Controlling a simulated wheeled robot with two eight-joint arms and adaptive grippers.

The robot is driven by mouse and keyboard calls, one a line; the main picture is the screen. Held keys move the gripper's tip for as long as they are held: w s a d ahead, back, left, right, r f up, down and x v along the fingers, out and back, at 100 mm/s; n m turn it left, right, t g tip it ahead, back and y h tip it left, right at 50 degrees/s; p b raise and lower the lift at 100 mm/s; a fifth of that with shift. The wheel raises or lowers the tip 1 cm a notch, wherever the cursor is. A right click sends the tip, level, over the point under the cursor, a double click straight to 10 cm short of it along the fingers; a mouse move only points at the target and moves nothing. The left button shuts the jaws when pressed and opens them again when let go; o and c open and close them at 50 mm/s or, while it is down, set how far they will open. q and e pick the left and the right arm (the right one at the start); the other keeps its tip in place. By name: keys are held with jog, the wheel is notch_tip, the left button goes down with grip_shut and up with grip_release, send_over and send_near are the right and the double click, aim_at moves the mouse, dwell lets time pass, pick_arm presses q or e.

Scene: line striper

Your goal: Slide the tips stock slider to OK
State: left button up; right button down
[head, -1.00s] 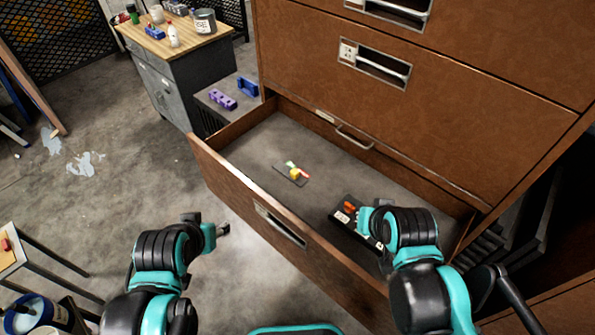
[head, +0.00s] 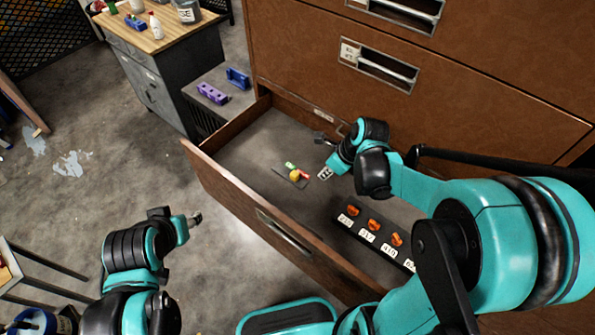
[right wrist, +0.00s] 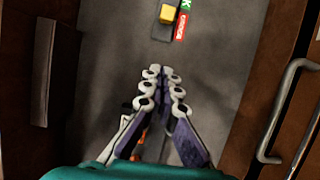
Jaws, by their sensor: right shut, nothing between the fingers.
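The tips stock slider is a small dark plate (head: 284,174) on the drawer floor with a yellow block (head: 295,176), a green label (head: 290,165) and a red label (head: 305,174). In the right wrist view the yellow block (right wrist: 166,13) sits beside the red label (right wrist: 181,25) and the partly cut-off green label (right wrist: 186,4). My right gripper (head: 325,173) is shut and empty just right of the slider, apart from it. Its fingertips (right wrist: 161,70) point toward the slider. My left gripper (head: 196,218) hangs outside the drawer; its fingers are too small to judge.
The slider lies in an open brown drawer (head: 215,168). A black strip (head: 345,232) with several orange knobs and white labels lies nearer me in it. The cabinet front with a drawer handle (right wrist: 285,110) rises on the right. A workbench (head: 120,38) stands back left.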

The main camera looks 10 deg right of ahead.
jog(key=shift+f, duration=0.1)
dwell(0.3)
jog(key=b, duration=0.4)
send_near(308, 188)
jog(key=x, duration=0.5)
jog(key=shift+f, duration=0.1)
jog(key=w+a, duration=0.2)
jog(key=shift+w+r+b, duration=0.3)
jog(key=shift+r+b, duration=0.05)
jog(key=shift+w+a, duration=0.15)
jog(key=shift+w, duration=0.1)
jog(key=w+a, duration=0.1)
jog(key=w, duration=0.1)
jog(key=w+a, duration=0.2)
jog(key=shift+a+b, duration=0.1)
jog(key=shift+b, duration=0.2)
